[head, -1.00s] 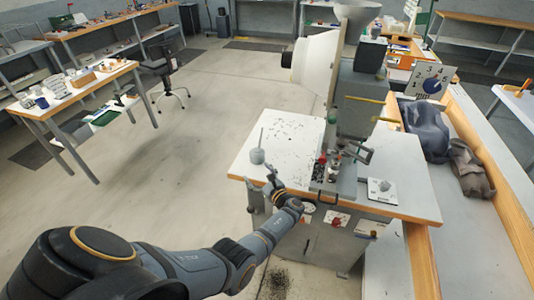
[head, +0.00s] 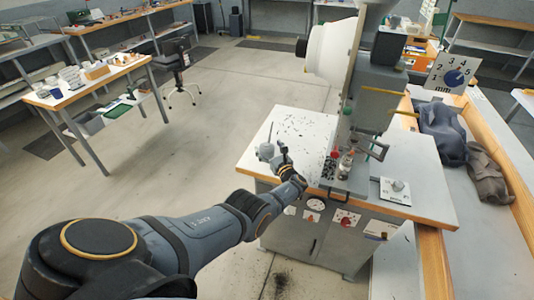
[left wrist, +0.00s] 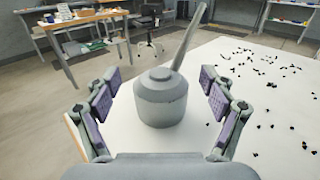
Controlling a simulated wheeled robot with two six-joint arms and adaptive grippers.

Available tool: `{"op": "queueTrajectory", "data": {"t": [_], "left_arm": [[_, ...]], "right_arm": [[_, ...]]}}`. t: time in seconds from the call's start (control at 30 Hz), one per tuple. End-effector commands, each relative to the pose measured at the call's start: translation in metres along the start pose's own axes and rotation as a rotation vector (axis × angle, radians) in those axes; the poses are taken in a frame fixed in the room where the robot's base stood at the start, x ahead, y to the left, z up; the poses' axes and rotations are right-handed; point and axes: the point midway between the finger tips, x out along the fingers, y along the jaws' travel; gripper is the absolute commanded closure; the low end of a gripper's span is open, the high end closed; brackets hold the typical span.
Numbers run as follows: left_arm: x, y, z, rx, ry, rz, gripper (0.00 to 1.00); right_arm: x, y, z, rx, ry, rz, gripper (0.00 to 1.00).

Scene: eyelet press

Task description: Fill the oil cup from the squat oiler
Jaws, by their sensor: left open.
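The squat oiler (left wrist: 160,98) is a grey, round can with a domed top and a long spout slanting up to the right. It stands upright on the white table top, and in the head view it shows small (head: 266,151) near the table's left edge. My left gripper (left wrist: 158,95) is open, with one purple-padded finger on each side of the oiler. There is a gap between the pads and the can. In the head view my left gripper (head: 277,153) is beside the oiler. I cannot make out the oil cup for certain. My right gripper is not in view.
The grey press (head: 372,95) stands on the table (head: 290,125), with small red- and green-topped items (head: 336,154) at its base. Small dark eyelets (left wrist: 262,75) are scattered right of the oiler. A white plate with a grey knob (head: 395,190) lies to the right.

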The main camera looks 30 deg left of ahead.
Motion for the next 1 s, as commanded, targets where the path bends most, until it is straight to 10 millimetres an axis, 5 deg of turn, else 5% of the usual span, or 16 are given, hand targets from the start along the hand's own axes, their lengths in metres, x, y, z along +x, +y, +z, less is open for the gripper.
{"op": "queueTrajectory", "data": {"t": [0.1,0.4,1.0], "left_arm": [[0.018,0.0,-0.006,0.0,0.0,0.001,0.17],[0.023,0.0,-0.002,0.0,0.002,-0.001,0.18],[0.022,0.0,-0.004,0.001,0.005,-0.002,1.0]], "right_arm": [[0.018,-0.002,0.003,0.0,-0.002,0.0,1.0],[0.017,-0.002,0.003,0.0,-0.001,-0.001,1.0],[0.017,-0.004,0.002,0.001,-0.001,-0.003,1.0]]}}
